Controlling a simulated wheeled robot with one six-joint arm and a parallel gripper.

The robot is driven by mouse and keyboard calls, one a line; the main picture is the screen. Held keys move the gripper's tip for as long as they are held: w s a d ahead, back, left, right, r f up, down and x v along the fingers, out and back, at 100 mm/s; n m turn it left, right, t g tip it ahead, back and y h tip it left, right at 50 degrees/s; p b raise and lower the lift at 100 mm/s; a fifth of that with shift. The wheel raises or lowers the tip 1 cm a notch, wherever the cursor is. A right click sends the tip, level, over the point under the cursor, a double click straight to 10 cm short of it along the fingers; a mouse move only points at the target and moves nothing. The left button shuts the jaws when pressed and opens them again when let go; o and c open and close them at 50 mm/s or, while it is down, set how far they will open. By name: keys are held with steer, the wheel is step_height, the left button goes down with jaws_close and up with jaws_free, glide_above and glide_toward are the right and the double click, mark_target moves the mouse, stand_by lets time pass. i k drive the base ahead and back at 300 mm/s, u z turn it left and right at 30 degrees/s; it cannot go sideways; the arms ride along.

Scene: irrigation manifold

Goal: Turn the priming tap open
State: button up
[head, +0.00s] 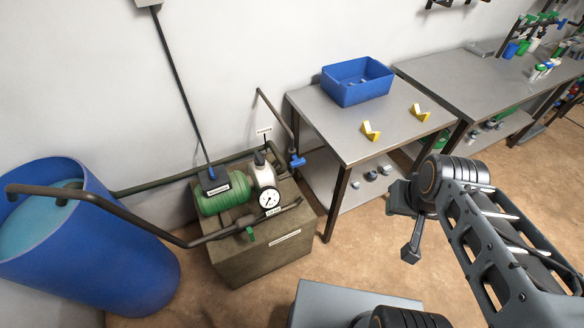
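A green pump (225,196) with a round dial gauge (269,199) sits on a concrete block. A blue tap handle (297,161) is on the pipe at the right of the pump. A green tap handle (251,235) hangs at the front end of the pipe from the barrel. The tags by them are too small to read, so I cannot tell which one is the priming tap. My gripper (411,252) hangs to the right of the pump, apart from both handles. Its fingers are too small to tell open from shut.
A blue barrel (95,250) of water stands at the left, with a pipe (120,212) running to the pump. A steel table (335,118) with a blue bin (357,84) and yellow brackets (371,131) is behind. Bare floor (355,250) lies between the block and my arm.

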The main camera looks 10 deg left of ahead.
mark_target(297, 162)
steer(key=z, duration=1.35)
steer(key=k, duration=0.1)
steer(key=u, duration=2.15)
steer(key=i, duration=0.8)
steer(key=z, duration=0.05)
